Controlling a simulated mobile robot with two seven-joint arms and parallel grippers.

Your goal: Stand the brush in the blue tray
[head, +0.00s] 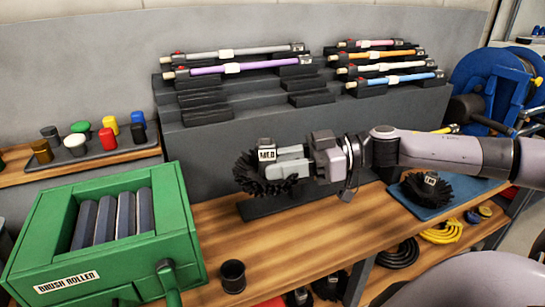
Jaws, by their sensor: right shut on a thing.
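A round black brush (246,178) with a white label reading "MED" is held in the jaws of my right gripper (281,162). The gripper reaches in from the right and hides part of the brush. The brush is over or beside a dark flat base on the wooden bench; I cannot tell if they touch. The blue tray (456,207) lies at the right of the bench, partly behind my arm. Another black brush (432,187) with a label stands in it. My left gripper is not in view.
A green brush roller box (178,200) with a handle stands at left. A dark cup (233,276) is at the bench's front. A grey stepped rack (215,135) at the back holds several coloured rods. Coiled hoses lie on the shelf below. Bench room (375,215) shows left of the tray.

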